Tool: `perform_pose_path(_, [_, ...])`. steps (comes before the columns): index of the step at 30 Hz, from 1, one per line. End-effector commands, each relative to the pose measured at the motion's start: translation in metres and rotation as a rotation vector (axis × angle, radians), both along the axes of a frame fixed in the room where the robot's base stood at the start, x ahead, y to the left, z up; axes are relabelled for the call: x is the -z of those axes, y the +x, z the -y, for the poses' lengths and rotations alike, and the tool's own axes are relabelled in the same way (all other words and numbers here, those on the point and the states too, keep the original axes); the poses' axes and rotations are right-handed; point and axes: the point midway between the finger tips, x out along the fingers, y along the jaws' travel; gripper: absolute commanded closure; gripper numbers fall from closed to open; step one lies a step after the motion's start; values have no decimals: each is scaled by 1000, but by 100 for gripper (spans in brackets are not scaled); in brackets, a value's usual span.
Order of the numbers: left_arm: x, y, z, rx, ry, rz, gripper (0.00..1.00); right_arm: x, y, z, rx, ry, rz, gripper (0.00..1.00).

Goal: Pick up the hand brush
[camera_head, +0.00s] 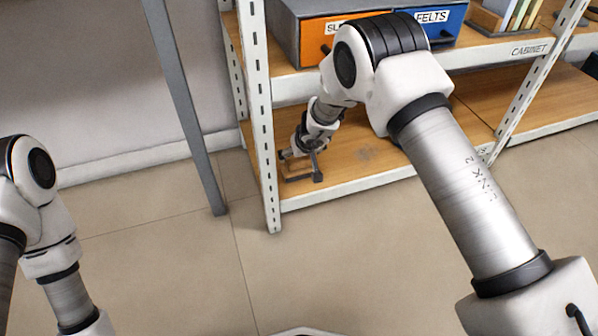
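I cannot make out a hand brush in the head view. My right arm reaches from the lower right over to the lower shelf (362,176) of the metal rack. My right gripper (302,177) is small and dark, low over the left end of that shelf, close to the rack's front left post. Its fingers are too small and dark to tell whether they are open or hold anything. My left arm shows at the left edge, pointing down, and its gripper is out of the frame.
On the upper shelf stand an orange-fronted drawer (313,38), a blue-fronted drawer marked FELTS (446,22) and a wooden holder (487,18). White perforated posts (259,110) frame the rack. A grey metal leg (185,105) stands left of it. The floor in front is clear.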

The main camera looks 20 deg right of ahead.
Motion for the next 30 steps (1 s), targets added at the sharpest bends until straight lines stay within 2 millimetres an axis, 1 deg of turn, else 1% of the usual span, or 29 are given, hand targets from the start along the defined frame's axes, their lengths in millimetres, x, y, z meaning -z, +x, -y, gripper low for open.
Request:
perform_pose_path(3, [-4,-1,0,-1,0,-3,100,21,7,1,2,1,-3,0])
perform_pose_path(4, [-8,-2,0,-2,0,-5,100,25,9,2,2,1,-3,0])
perform_pose_path(5, [-19,-3,0,-3,-1,-8,100,23,12,1,1,0,-3,0])
perform_pose_path(6, [-25,-4,0,-4,-2,-12,100,27,14,1,2,0,-4,0])
perform_pose_path(8, [-30,-5,0,-5,-3,-14,100,33,17,1,1,0,-3,0])
perform_pose_path(12, [-29,-6,1,-5,-3,-17,100,42,19,1,2,-1,-3,0])
perform_pose_path(16, [-27,-7,1,-5,-3,-18,100,43,19,1,1,-2,-3,0])
perform_pose_path(17, [-27,-6,1,-5,-3,-18,100,43,19,1,1,-2,-3,11])
perform_pose_path(18, [-27,-6,1,-5,-3,-18,100,43,19,1,2,-1,-3,25])
perform_pose_path(21, [-27,-6,1,-5,-3,-18,100,43,19,1,2,-1,-3,55])
perform_pose_path(30, [-28,-6,1,-5,-3,-17,100,42,19,2,2,-1,-3,55])
